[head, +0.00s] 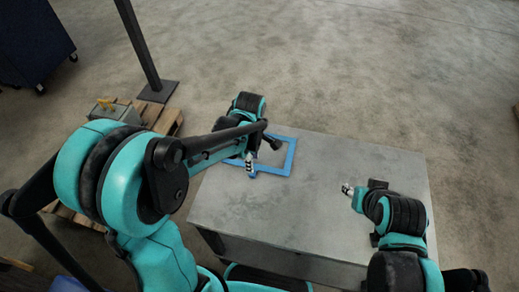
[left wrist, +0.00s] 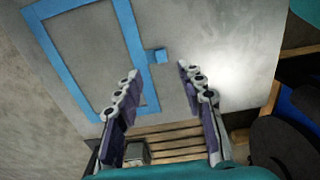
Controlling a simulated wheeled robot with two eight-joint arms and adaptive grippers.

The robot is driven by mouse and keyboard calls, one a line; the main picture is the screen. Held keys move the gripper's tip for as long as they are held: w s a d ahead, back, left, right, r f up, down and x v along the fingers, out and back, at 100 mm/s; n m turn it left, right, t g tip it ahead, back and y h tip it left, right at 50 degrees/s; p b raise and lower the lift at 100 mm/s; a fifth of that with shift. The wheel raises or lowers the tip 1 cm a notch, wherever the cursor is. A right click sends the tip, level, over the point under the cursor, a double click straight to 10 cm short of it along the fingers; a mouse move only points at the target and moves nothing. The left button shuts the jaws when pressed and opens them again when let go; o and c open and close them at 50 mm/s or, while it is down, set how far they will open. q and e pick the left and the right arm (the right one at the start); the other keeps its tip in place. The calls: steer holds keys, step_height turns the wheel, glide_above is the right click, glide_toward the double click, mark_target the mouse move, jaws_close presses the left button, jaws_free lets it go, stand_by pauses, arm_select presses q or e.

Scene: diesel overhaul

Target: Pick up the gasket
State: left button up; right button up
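The gasket is a thin blue rectangular frame (head: 290,160) lying flat at the far left of the grey table; my left arm covers part of it in the head view. It also shows in the left wrist view (left wrist: 137,45), with a small blue tab (left wrist: 156,56) on its near side. My left gripper (head: 250,166) is over the gasket's near left part. In the left wrist view its two fingers (left wrist: 158,70) are apart, with nothing held and the tab showing between the fingertips. My right gripper (head: 348,189) is over the right part of the table, away from the gasket; its opening is unclear.
The grey table top (head: 320,220) is bare around the gasket and between my grippers. A wooden pallet (head: 165,121) with a grey box (head: 115,112) stands on the floor left of the table. A dark post (head: 140,45) rises behind it. A dark blue cabinet (head: 35,40) is at the top left.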

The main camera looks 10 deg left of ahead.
arm_select(q)
step_height(320, 180, down, 8)
steer(key=b, duration=0.3)
steer(key=shift+a+r, duration=0.1)
steer(key=shift+r, duration=0.05)
jaws_close()
